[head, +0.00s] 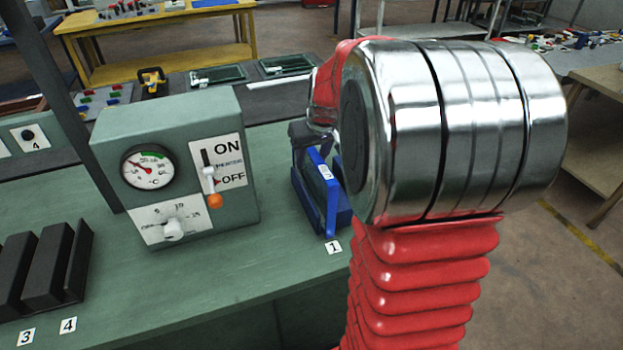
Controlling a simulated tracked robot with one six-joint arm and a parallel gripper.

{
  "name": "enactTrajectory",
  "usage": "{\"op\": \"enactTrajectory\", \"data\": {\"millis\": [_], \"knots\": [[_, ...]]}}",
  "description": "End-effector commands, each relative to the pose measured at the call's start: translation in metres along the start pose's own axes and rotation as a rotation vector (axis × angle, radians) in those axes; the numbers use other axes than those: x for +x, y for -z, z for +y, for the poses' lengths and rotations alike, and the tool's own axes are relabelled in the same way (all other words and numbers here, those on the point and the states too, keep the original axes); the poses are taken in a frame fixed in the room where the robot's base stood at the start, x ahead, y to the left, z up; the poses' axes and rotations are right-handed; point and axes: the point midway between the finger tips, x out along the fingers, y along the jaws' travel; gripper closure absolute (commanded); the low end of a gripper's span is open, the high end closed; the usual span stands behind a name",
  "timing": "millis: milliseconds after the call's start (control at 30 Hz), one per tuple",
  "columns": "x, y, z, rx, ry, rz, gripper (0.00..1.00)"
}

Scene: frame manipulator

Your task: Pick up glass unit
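A blue-framed unit with a dark pane (318,187), which looks like the glass unit, stands upright and slightly tilted in a blue holder (345,217) behind the label "1" on the green bench. My red arm with its large metal joint stands in front and hides the right part of the unit and holder. The dark end of my arm, seemingly my gripper (303,132), shows at the unit's top left edge. Its fingers are mostly hidden, so I cannot tell whether they are open, shut or touching the frame.
A green control box (180,165) with a gauge, an ON/OFF lever and a knob stands left of the unit. Black slotted blocks (45,270) stand at the lower left by labels "3" and "4". The green bench top (270,265) is clear in front of the box.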

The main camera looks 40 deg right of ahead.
Motion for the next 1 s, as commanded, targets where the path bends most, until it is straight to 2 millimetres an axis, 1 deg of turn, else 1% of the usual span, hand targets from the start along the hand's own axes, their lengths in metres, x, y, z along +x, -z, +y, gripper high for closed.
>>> {"op": "enactTrajectory", "data": {"millis": [200,233,767,1000], "knots": [[-0.0001,0.0000,0.0000,0.000,0.000,0.000,0.61],[-0.0001,0.0000,0.0000,0.000,0.000,0.000,0.62],[-0.0002,0.0000,0.0001,0.000,0.000,0.000,1.00],[-0.0002,-0.0001,0.0002,0.000,0.000,0.000,1.00]]}}
